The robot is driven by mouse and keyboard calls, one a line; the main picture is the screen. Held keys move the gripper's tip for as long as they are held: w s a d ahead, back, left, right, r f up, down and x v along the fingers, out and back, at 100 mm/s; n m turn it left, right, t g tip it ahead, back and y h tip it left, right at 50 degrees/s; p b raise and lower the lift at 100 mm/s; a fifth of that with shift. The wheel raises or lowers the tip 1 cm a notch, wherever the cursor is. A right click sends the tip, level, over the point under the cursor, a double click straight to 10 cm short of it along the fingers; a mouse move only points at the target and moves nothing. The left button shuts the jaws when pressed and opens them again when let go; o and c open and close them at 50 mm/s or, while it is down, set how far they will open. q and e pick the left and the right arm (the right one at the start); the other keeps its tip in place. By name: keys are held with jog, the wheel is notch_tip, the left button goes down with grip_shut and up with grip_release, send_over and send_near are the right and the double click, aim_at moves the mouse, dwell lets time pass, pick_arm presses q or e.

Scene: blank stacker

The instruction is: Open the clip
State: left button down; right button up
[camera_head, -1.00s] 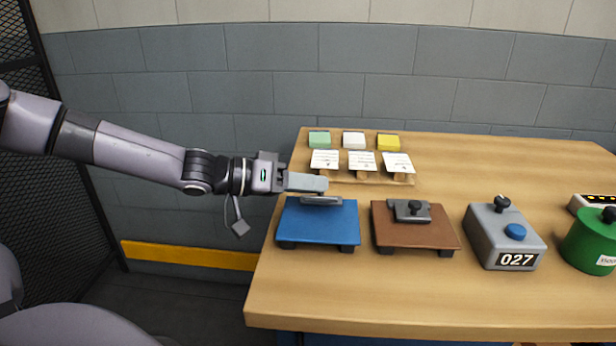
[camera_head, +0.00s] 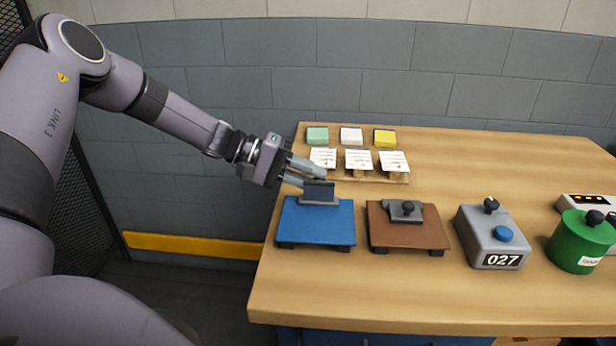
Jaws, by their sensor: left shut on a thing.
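The blue board (camera_head: 316,223) stands on dark feet at the table's left front. Its grey clip (camera_head: 319,191) is at the board's back edge, with its flat plate tilted up and facing me. My left gripper (camera_head: 308,174) comes in from the left and is shut on the clip's upper edge. The fingers partly hide behind the clip, so the exact contact is hard to see. My right gripper is not in view.
A brown board (camera_head: 408,232) with a dark knobbed clip (camera_head: 405,210) stands just right. Further right are a grey box (camera_head: 490,240) reading 027 and a green canister (camera_head: 581,243). Behind are paper cards (camera_head: 358,161) on a wooden rack and coloured blocks (camera_head: 317,135).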

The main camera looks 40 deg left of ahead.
pick_arm(q)
jog(key=shift+w+a+f+n+g+h+b, duration=0.2)
jog(key=shift+w+f+n+g+h+b, duration=0.15)
jog(key=shift+n, duration=0.35)
jog(key=shift+r, duration=0.1)
jog(key=c, duration=1)
grip_release()
jog(key=shift+o, duration=0.2)
jog(key=shift+s, duration=0.1)
